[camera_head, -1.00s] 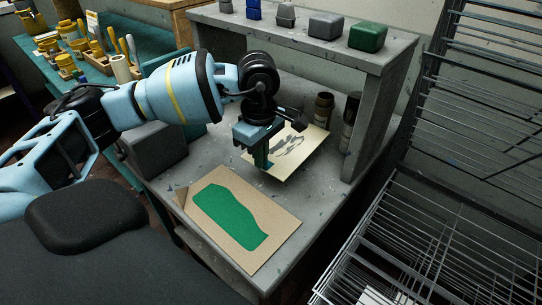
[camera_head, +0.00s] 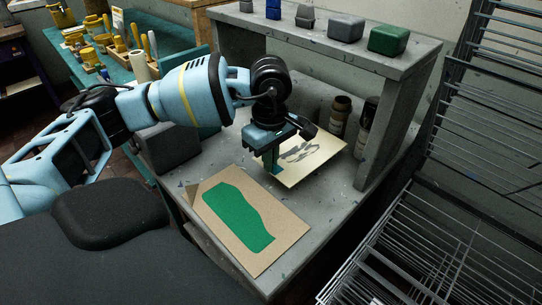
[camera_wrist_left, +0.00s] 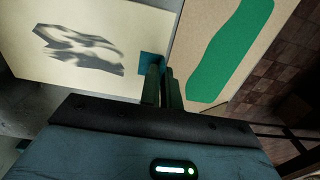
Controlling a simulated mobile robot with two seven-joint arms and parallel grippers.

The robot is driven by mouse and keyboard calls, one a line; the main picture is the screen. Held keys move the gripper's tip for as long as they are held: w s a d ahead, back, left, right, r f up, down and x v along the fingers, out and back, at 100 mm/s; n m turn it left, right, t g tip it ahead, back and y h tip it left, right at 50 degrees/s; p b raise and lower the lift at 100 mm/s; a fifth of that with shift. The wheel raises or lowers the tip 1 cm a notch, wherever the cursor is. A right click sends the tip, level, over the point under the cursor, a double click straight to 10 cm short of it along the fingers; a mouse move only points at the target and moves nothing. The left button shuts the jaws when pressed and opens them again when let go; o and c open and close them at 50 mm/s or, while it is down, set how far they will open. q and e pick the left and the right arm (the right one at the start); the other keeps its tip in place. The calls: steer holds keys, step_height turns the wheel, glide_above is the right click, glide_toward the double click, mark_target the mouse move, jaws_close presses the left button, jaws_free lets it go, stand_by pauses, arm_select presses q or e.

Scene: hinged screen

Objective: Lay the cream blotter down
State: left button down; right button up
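The cream blotter (camera_head: 322,157) is a pale sheet with a grey smudged figure and a teal tab at one corner. It is over the grey bench, below the shelf and beyond the brown board. My left gripper (camera_head: 271,169) points down at its near left edge. In the left wrist view the blotter (camera_wrist_left: 113,22) fills the upper left, and the fingers (camera_wrist_left: 162,86) are closed together at the teal tab (camera_wrist_left: 152,65). I cannot tell how far the sheet is above the bench. My right gripper is out of view.
A brown board (camera_head: 285,222) with a green shape (camera_head: 237,215) lies at the bench's front. Dark bottles (camera_head: 340,115) stand behind the blotter at right. The grey shelf (camera_head: 330,48) carries several small boxes. A wire rack (camera_head: 440,240) stands at right.

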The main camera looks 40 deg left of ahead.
arm_select(q)
steer(key=shift+f+b, duration=0.3)
steer(key=shift+f, duration=0.55)
step_height(320, 180, down, 2)
steer(key=shift+b, duration=0.4)
steer(key=shift+f, duration=0.15)
steer(key=shift+f+b, duration=0.3)
steer(key=shift+f, duration=0.2)
stand_by(0.4)
steer(key=c, duration=1.6)
jaws_free()
steer(key=shift+r, duration=0.1)
